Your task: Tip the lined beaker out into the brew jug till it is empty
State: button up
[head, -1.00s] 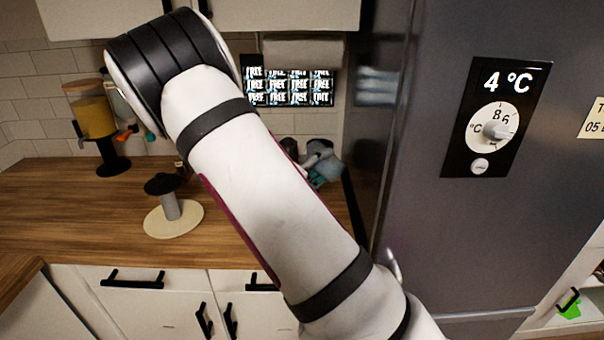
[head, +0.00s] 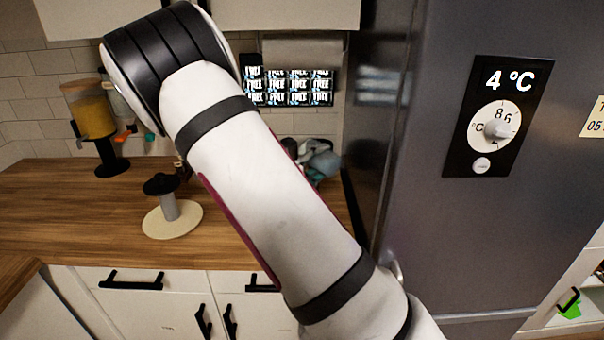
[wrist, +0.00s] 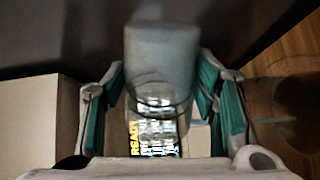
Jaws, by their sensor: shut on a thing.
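In the wrist view a pale grey, see-through beaker (wrist: 160,62) stands between the teal-padded fingers of my gripper (wrist: 160,98), with thin dark lines around its lower part. My gripper is shut on it. In the head view my gripper (head: 318,160) shows only in part behind my arm, over the back of the counter near the fridge. The beaker's contents and exact tilt are unclear. I cannot make out the brew jug for certain; a blurred dark round thing (wrist: 296,100) is at the right of the wrist view.
The fridge (head: 425,220) stands close on the right. A drink dispenser (head: 92,112) and a post on a cream disc (head: 172,222) stand on the wooden counter (head: 75,205). The counter's left front is clear.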

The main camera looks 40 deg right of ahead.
jog(key=shift+w+f+n, duration=0.25)
jog(key=shift+n, duration=0.75)
dwell(0.4)
jog(key=shift+s+r+m, duration=0.35)
jog(key=shift+r+m, duration=0.05)
jog(key=shift+m, duration=0.6)
jog(key=shift+s+d+f+m+p, duration=0.1)
jog(key=shift+s+f+m+p, duration=0.3)
jog(key=shift+s+m, duration=0.25)
jog(key=shift+s+f+m, duration=0.15)
jog(key=shift+f+m, duration=0.15)
jog(key=shift+m, duration=0.05)
jog(key=shift+f+m, duration=0.15)
jog(key=shift+m, duration=0.15)
